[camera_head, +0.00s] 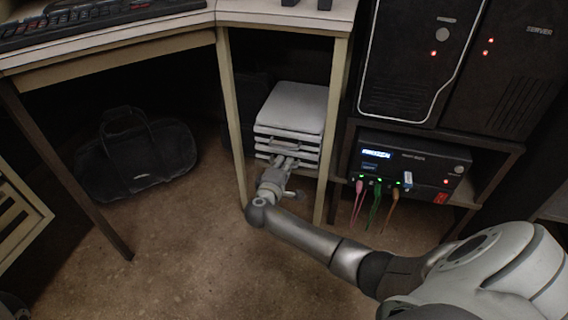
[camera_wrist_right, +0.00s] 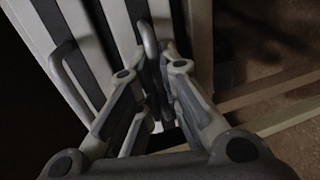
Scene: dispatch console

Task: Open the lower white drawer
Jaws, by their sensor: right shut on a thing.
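The white drawer unit (camera_head: 294,105) stands on the floor under the desk, between two desk legs, with its drawer fronts facing me. My right gripper (camera_head: 284,163) is at the lower part of those fronts. In the right wrist view, my right gripper (camera_wrist_right: 158,60) is shut on the lower drawer's handle (camera_wrist_right: 147,38), a grey bar between its fingers. Another drawer handle (camera_wrist_right: 68,75) shows beside it and is free. The gripper hides part of the lower white drawer; I cannot tell whether it sits out from the unit. My left gripper is not in view.
Desk legs (camera_head: 232,120) and (camera_head: 336,130) flank the drawer unit closely. To the right, a black device (camera_head: 415,163) with colored cables (camera_head: 377,205) sits below server towers (camera_head: 420,60). A black bag (camera_head: 135,155) lies left. The carpet in front is clear.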

